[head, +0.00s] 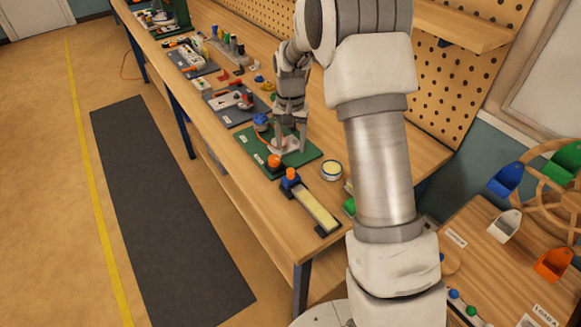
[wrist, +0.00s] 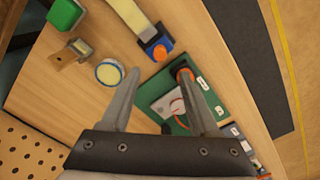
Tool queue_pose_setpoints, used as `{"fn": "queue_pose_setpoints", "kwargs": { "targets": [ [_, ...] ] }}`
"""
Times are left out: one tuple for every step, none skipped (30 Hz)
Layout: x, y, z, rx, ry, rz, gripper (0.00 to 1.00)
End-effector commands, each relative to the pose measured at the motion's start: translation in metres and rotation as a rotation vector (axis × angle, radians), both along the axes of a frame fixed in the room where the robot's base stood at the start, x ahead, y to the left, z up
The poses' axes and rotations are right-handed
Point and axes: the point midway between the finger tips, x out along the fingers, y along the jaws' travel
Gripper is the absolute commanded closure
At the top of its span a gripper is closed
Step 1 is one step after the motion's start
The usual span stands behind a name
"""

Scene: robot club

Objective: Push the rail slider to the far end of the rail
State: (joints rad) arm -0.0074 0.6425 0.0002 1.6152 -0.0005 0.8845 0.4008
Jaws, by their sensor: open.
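The rail (head: 318,208) is a pale yellow strip on a dark base near the bench's front edge; it also shows at the top of the wrist view (wrist: 128,14). The slider, a blue block with an orange knob (head: 291,177), sits at the rail end nearest the green board. In the wrist view the slider (wrist: 157,47) lies just beyond my fingertips. My gripper (head: 290,149) is open and empty above the green board, beside the slider's end of the rail. In the wrist view its fingers (wrist: 158,64) are spread wide. I cannot tell their exact height.
A round yellow-topped tin (head: 331,170) stands right of the board. A green block (wrist: 66,13) is past the rail. Bare wood lies left of the rail.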

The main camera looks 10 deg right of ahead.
Motion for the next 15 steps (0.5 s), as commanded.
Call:
{"fn": "queue_pose_setpoints", "kwargs": {
  "targets": [
    [-0.001,0.0,-0.012,0.0,0.005,0.0,0.39],
    [-0.002,0.0,-0.019,0.0,0.006,0.0,0.39],
    [-0.001,0.0,-0.027,0.0,0.005,0.0,0.39],
    [-0.001,0.0,-0.034,0.0,0.005,-0.001,0.39],
    [-0.001,0.0,-0.04,0.0,0.004,-0.001,0.39],
    [-0.001,0.0,-0.049,0.0,0.004,-0.001,0.39],
    [-0.001,0.0,-0.055,0.001,0.004,-0.001,0.39],
    [-0.001,0.0,-0.06,0.001,0.004,-0.001,0.39],
    [-0.001,0.0,-0.068,0.0,0.003,-0.001,0.39],
    [-0.001,0.0,-0.072,0.0,0.003,-0.001,0.39],
    [-0.001,0.0,-0.077,0.0,0.003,-0.001,0.39],
    [-0.001,0.0,-0.083,0.0,0.002,-0.001,0.39],
    [-0.001,0.0,-0.086,0.0,0.002,-0.001,0.39],
    [-0.001,0.0,-0.089,0.001,0.002,-0.001,0.39],
    [0.0,0.0,-0.093,0.0,0.001,-0.001,0.39]
  ]
}}
